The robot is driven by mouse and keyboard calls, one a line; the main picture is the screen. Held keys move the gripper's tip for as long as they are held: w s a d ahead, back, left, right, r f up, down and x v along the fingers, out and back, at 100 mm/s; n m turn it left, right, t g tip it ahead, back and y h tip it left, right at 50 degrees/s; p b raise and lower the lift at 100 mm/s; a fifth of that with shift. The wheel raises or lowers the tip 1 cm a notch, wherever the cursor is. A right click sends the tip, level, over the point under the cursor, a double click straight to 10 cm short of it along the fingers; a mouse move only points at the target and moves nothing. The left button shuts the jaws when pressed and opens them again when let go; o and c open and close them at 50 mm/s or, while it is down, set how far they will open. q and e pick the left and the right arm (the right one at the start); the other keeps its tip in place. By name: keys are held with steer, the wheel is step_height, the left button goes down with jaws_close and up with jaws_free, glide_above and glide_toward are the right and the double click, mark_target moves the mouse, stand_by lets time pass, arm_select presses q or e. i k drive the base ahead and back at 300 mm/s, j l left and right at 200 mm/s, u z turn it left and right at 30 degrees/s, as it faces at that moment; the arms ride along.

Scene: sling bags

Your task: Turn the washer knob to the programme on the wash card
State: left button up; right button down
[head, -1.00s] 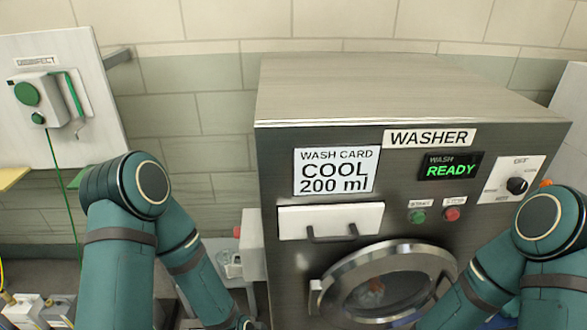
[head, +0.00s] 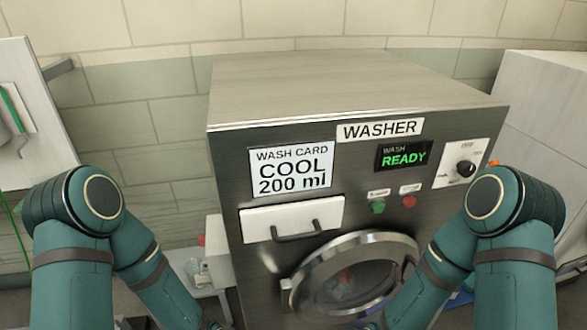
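The washer (head: 230,150) stands ahead, with a metal front. Its black knob (head: 465,168) sits on a white dial plate at the upper right of the front; the small labels around it are too small to read. The wash card (head: 291,171) on the front reads "COOL 200 ml". The display (head: 404,155) shows "WASH READY" in green. Both my arms show in the head view, the left at the lower left and the right at the lower right. Neither gripper is in view. My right arm's elbow is just below the dial plate in the picture.
A white drawer with a handle (head: 292,218) sits under the card. A green button (head: 377,207) and a red button (head: 409,201) are right of it. The round door (head: 352,275) is below and looks closed. A small side table (head: 190,262) stands left of the washer.

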mark_target(465, 169)
steer(key=z, duration=1.15)
